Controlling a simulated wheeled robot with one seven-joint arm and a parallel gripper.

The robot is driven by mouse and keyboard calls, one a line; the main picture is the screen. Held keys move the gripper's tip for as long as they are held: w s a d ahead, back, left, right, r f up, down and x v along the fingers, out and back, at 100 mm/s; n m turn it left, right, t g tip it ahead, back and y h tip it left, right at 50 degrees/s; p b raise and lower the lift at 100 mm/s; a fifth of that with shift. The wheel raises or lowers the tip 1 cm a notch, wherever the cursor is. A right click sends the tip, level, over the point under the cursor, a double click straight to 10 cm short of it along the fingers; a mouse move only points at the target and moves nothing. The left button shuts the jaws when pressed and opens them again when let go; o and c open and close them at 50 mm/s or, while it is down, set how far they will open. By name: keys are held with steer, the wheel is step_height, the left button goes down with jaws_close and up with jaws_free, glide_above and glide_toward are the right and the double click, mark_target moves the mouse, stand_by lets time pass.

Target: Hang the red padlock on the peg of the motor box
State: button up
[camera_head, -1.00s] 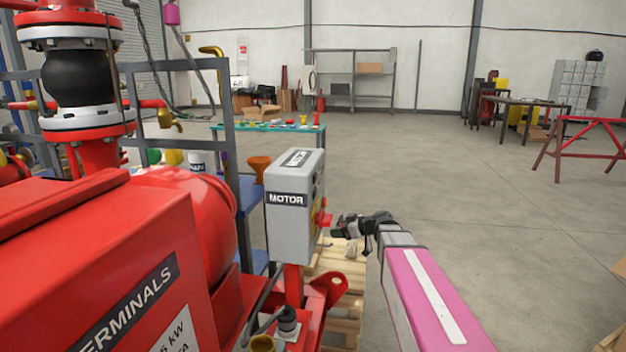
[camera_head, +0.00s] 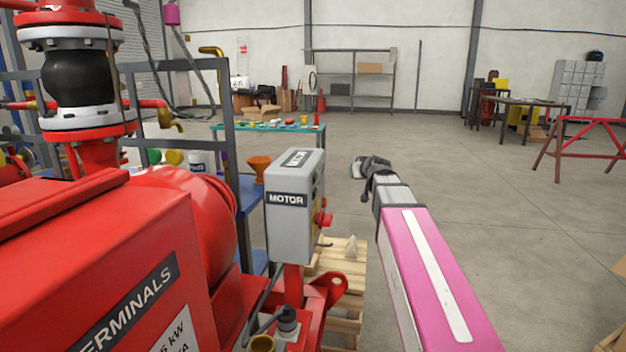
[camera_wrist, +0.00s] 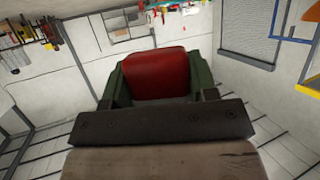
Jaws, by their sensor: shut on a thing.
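The grey motor box (camera_head: 290,228), labelled MOTOR, stands right of the red motor. A red knob (camera_head: 323,219) sits on its right face. A thin dark peg (camera_head: 325,245) sticks out low on that face. My gripper (camera_head: 357,171) is in the air to the right of the box's top edge, apart from it in the picture. In the wrist view my green fingers are shut on the red padlock (camera_wrist: 156,74), whose red body shows between them. Its shackle cannot be made out. In the head view the padlock is too small to tell.
The red terminals box (camera_head: 110,265) fills the lower left. A blue-grey frame post (camera_head: 228,150) and orange funnel (camera_head: 260,168) stand behind the motor box. A wooden pallet (camera_head: 340,262) lies beyond it. The floor to the right is open.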

mark_target(356, 276)
steer(key=r, duration=0.2)
steer(key=d+r+m+h, duration=0.1)
steer(key=r, duration=0.2)
steer(key=r+m+h, duration=0.1)
steer(key=r, duration=0.1)
steer(key=shift+w+d+r, duration=0.25)
steer(key=shift+r, duration=0.05)
steer(key=f+y, duration=0.1)
steer(key=f, duration=0.2)
steer(key=a+f+n, duration=0.1)
steer(key=f, duration=0.3)
steer(key=f+n+y, duration=0.1)
steer(key=f, duration=0.2)
steer(key=shift+s+a+f+y, duration=0.15)
steer(key=shift+a+f+y, duration=0.15)
steer(key=shift+a+f, duration=0.1)
steer(key=s+a+f+n+g+y, duration=0.3)
steer(key=s+f+n, duration=0.1)
steer(key=f, duration=0.5)
steer(key=s+a+f+n+g+y, duration=0.3)
steer(key=f+n+g+y, duration=0.1)
steer(key=f, duration=0.5)
steer(key=s+a+f+n+g+y, duration=0.3)
steer(key=s+f+n, duration=0.1)
steer(key=f, duration=0.5)
steer(key=shift+s+a+f+n+g, duration=0.15)
steer(key=shift+s+n+g, duration=0.25)
steer(key=shift+n, duration=0.5)
steer(key=shift+w, duration=0.1)
